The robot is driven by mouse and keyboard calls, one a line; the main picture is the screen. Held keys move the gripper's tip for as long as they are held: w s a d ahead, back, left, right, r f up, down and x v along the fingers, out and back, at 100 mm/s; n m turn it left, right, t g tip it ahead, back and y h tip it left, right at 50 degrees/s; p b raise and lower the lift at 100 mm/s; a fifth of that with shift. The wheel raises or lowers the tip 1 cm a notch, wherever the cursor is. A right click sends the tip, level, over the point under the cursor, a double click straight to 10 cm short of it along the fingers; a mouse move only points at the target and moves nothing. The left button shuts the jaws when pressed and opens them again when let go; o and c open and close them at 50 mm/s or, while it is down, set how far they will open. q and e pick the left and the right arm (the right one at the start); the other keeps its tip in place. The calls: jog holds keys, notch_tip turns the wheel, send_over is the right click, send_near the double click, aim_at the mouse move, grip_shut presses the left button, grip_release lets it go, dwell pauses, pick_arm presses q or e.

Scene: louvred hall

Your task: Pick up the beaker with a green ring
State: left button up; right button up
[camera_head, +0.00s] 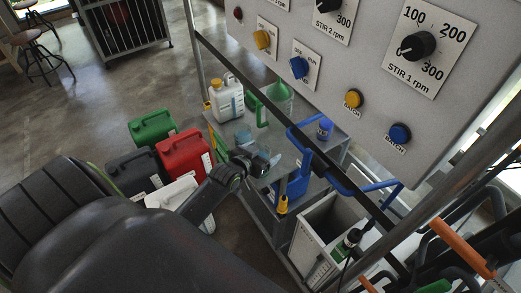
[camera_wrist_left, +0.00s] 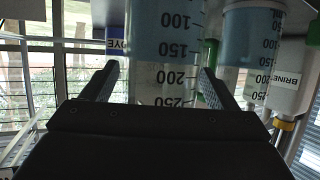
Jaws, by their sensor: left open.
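My left gripper (camera_head: 268,163) is open at the cart's upper shelf, low in the middle of the head view. In the left wrist view its two fingers (camera_wrist_left: 160,88) stand either side of a clear graduated beaker (camera_wrist_left: 165,45) with bluish contents, and gaps show beside it. A second graduated beaker (camera_wrist_left: 250,50), also bluish, stands to the right. I cannot make out a green ring on either beaker. My right gripper is not in view.
A control panel (camera_head: 350,75) overhangs. Red (camera_head: 185,153) and green (camera_head: 152,127) canisters stand at left.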

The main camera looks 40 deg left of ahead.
pick_arm(q)
jog(key=shift+w+f, duration=0.2)
jog(key=shift+w, duration=0.2)
jog(key=shift+c, duration=0.4)
jog(key=c, duration=1.1)
